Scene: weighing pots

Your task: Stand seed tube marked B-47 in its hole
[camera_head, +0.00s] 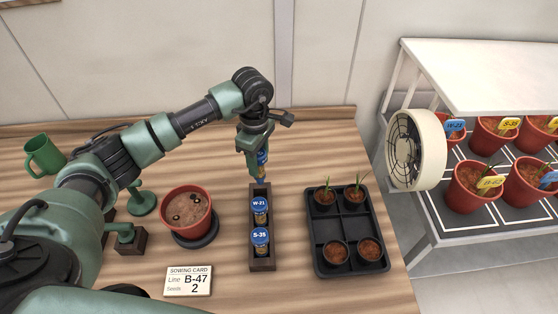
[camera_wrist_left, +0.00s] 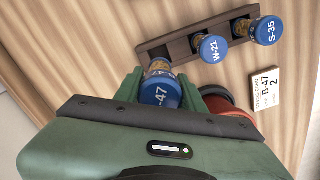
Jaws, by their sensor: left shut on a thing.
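My left gripper (camera_head: 256,150) is shut on a seed tube (camera_head: 263,158) with a blue cap. In the left wrist view the tube's cap (camera_wrist_left: 160,92) shows "47", with the rest of the mark partly hidden. The tube's lower end is at the far end of the dark wooden rack (camera_head: 262,266); I cannot tell whether it is inside the hole or just above it. Tube W-21 (camera_head: 260,205) stands in the middle of the rack and tube S-35 (camera_head: 261,238) in the near part. My right gripper is not in view.
A red pot of soil (camera_head: 187,197) on a dark saucer stands left of the rack. A black tray (camera_head: 318,240) with small seedling pots stands right. The sowing card (camera_head: 188,282) reads B-47, 2. A green mug (camera_head: 45,153), a fan (camera_head: 418,150) and shelved pots are farther out.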

